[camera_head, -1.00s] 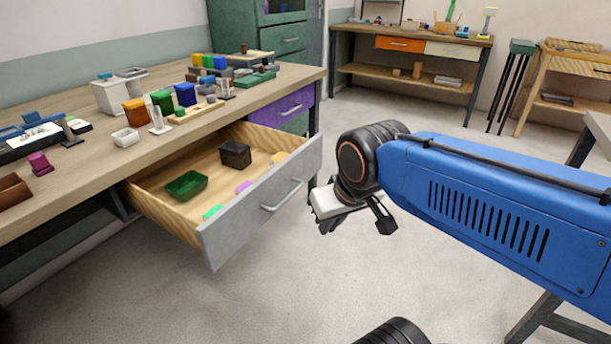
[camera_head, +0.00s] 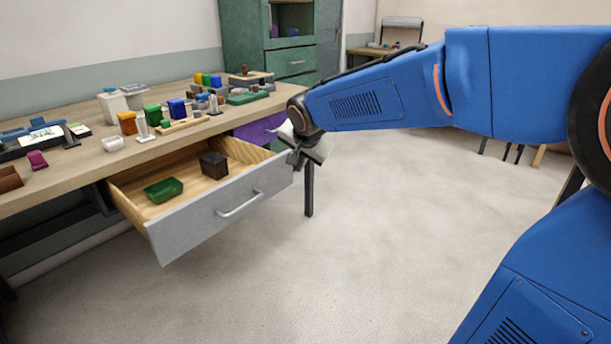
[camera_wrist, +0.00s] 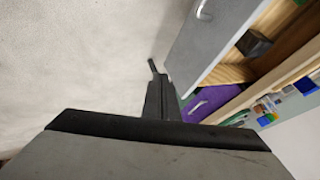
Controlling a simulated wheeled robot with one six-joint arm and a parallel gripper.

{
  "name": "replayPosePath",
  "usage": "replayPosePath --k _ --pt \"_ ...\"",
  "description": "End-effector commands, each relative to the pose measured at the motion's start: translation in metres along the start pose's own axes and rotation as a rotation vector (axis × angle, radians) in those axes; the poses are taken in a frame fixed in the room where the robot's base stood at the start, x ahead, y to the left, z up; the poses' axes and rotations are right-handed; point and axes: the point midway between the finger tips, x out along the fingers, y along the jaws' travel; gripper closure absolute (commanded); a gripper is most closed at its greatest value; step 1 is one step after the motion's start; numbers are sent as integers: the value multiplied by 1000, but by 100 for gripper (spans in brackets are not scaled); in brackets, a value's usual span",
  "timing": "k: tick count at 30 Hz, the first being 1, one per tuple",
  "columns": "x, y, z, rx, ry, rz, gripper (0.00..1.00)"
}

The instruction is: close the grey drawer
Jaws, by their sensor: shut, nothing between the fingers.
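The grey drawer (camera_head: 219,213) stands pulled out from the workbench in the head view, with a bar handle on its front. Inside it are a green tray (camera_head: 163,190) and a dark box (camera_head: 214,165). My gripper (camera_head: 295,160) is by the drawer's right front corner; I cannot tell whether it touches. Its fingers are shut and empty. In the wrist view, my gripper's fingers (camera_wrist: 153,66) point toward the floor beside the grey drawer front (camera_wrist: 208,40), and the dark box (camera_wrist: 254,43) shows behind the front.
The wooden workbench top (camera_head: 85,165) holds several small coloured boxes and blocks. A purple drawer (camera_head: 262,129) is right of the grey one. A green cabinet (camera_head: 270,40) stands behind. The floor (camera_head: 330,260) in front is clear.

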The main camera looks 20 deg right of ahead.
Motion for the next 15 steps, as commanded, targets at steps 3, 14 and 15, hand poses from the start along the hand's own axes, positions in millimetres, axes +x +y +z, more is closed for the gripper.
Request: replayPosePath --k 3,14,15 --pt "7 -9 -1 22 2 -6 100" --pt "49 -9 -2 26 1 -4 100" --pt "56 -9 -2 26 1 -4 100"
